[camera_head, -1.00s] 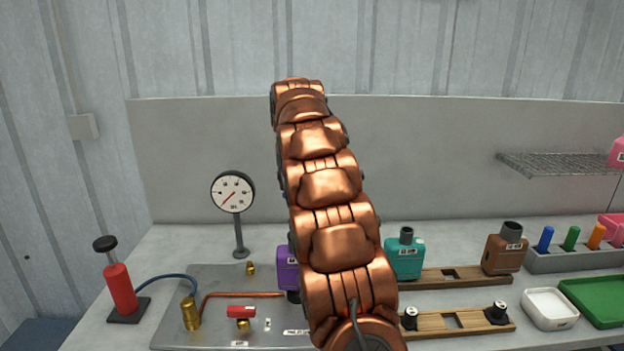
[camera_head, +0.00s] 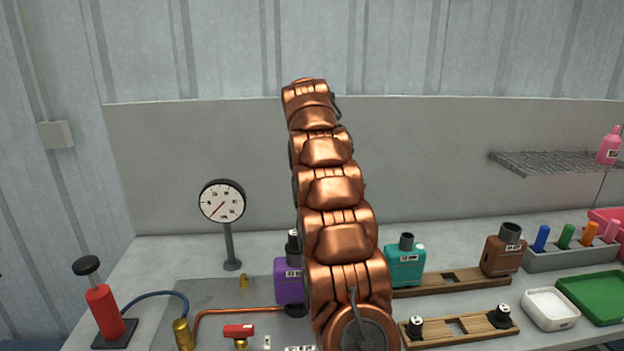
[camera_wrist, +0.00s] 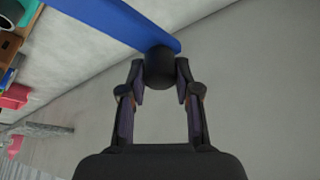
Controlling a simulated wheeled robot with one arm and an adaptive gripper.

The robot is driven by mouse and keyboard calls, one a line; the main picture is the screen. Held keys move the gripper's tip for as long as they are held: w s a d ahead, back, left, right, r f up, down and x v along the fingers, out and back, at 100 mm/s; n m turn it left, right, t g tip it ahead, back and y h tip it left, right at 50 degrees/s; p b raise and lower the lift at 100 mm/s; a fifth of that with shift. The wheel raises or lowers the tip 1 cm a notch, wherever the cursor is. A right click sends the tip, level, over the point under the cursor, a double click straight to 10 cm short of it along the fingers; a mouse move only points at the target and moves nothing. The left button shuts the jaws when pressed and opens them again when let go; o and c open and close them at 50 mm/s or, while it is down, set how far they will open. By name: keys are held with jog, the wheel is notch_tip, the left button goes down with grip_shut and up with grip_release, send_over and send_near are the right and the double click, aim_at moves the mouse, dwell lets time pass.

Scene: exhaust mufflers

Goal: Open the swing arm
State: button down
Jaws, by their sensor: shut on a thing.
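In the wrist view, my gripper (camera_wrist: 160,85) is shut on a dark round knob (camera_wrist: 160,66). The knob sits at the end of a blue bar (camera_wrist: 118,22), which looks like the swing arm and runs to the upper left. In the head view, my copper-coloured arm stands in the middle and hides the swing arm and my gripper. A purple block (camera_head: 288,281) stands partly behind my arm on the bench plate.
A pressure gauge (camera_head: 222,201), a red pump (camera_head: 104,310) and a red-handled valve (camera_head: 239,331) are at the left. A teal block (camera_head: 405,266), a brown block (camera_head: 504,254), a white tray (camera_head: 549,309) and a green tray (camera_head: 597,298) are at the right. A wire shelf (camera_head: 540,163) juts from the back.

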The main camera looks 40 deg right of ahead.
jog(key=shift+s+d, duration=0.15)
jog(key=shift+d, duration=0.2)
jog(key=c, duration=0.8)
grip_release()
jog(key=shift+r, duration=0.1)
jog(key=shift+v, duration=2.4)
jog(key=shift+s+a, duration=0.7)
jog(key=shift+a, duration=1.2)
jog(key=shift+s+a, duration=0.7)
jog(key=shift+a, duration=1.2)
jog(key=shift+s+a, duration=0.7)
jog(key=shift+a, duration=1.2)
